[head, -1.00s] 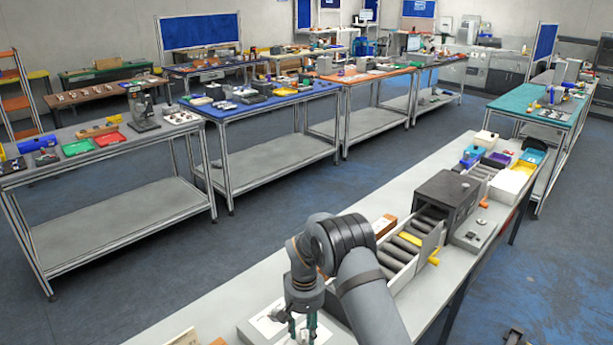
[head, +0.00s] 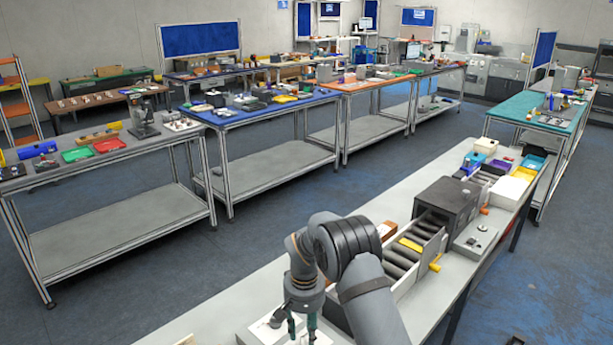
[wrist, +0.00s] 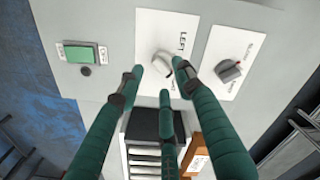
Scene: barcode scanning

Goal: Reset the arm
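I cannot tell whether any finger touches the knob. In the head view my gripper (head: 301,325) points down over the near end of the grey bench (head: 215,318), with my bent arm above it.
A roller conveyor (head: 403,262) leads to a dark box (head: 447,202), with bins (head: 510,190) beyond. A brown box (wrist: 193,152) sits near the gripper.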

